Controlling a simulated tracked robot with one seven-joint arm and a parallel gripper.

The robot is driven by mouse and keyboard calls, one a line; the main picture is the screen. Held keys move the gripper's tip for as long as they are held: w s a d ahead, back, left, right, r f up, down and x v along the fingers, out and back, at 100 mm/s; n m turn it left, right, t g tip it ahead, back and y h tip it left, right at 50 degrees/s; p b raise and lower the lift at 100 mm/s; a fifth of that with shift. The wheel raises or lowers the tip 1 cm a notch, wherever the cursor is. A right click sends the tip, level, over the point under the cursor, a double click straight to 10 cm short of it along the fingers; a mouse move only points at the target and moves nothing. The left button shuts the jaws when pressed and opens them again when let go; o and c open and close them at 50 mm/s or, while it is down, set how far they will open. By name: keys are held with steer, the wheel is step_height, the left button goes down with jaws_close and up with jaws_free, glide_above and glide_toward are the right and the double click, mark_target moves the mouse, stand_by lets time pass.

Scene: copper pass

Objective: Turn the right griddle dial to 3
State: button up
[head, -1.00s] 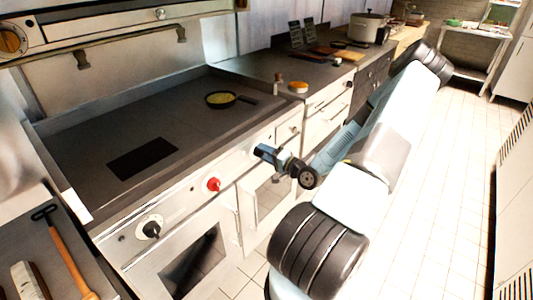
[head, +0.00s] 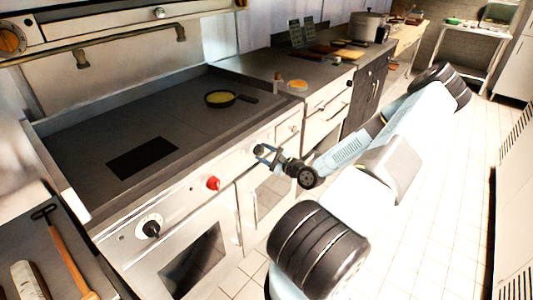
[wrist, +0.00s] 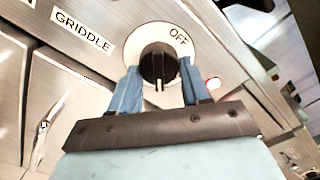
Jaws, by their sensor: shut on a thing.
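The right griddle dial (wrist: 151,64) is a black knob on a round white plate (wrist: 136,40) marked OFF, and the plate also shows in the head view (head: 259,149). In the wrist view the knob's white pointer line is at its lower edge, away from the OFF mark at upper right. My gripper (wrist: 160,70) has its blue fingers on either side of the knob and is shut on it. In the head view my gripper (head: 266,155) is at the front panel, hiding most of this dial.
A GRIDDLE label (wrist: 83,31) is beside the dial. A red knob (head: 213,183) and the left black dial (head: 151,229) are farther left on the panel. A pan (head: 221,99) with yellow food sits on the griddle top (head: 90,135). The tiled floor at right is clear.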

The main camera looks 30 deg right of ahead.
steer(key=shift+a+f+m, duration=0.1)
steer(key=shift+f+m, duration=0.05)
steer(key=shift+m, duration=1.75)
steer(key=o, duration=1)
steer(key=shift+s, duration=0.25)
steer(key=v, duration=1.3)
steer(key=shift+s, duration=0.15)
